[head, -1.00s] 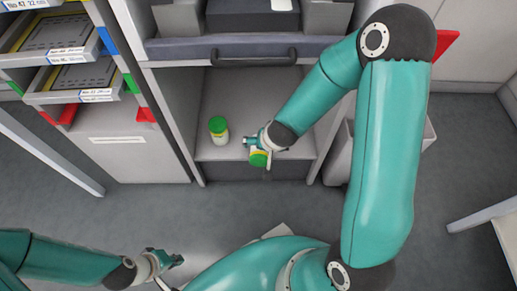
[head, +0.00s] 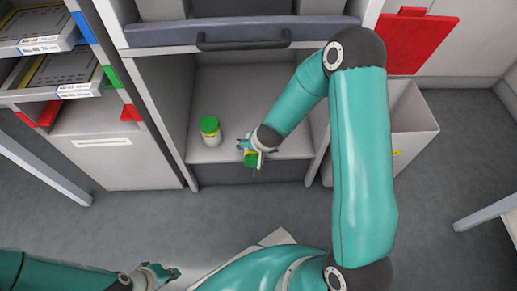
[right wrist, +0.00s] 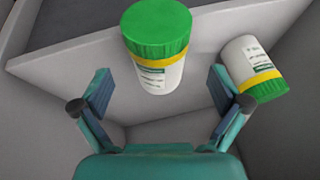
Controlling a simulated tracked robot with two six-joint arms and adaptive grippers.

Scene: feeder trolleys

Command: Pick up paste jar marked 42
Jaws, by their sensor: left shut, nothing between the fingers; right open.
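Two white paste jars with green lids and yellow bands are at the open compartment. One jar (head: 210,130) stands upright on the shelf to the left of my right gripper (head: 254,154). The other jar (head: 250,161) is at the right gripper and partly hidden by it. In the right wrist view, one jar (right wrist: 157,45) is ahead, between and beyond the open fingers (right wrist: 160,88). The other jar (right wrist: 253,68) is outside the right finger. No number is readable on either label. My left gripper (head: 159,276) is shut and empty at the bottom left, away from the jars.
The compartment's shelf (head: 240,95) has side walls and a front edge close to the right gripper. A drawer with a dark handle (head: 243,42) is above it. A grey bin (head: 405,125) stands at right. A rack with trays (head: 40,80) is at left. Floor is clear in front.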

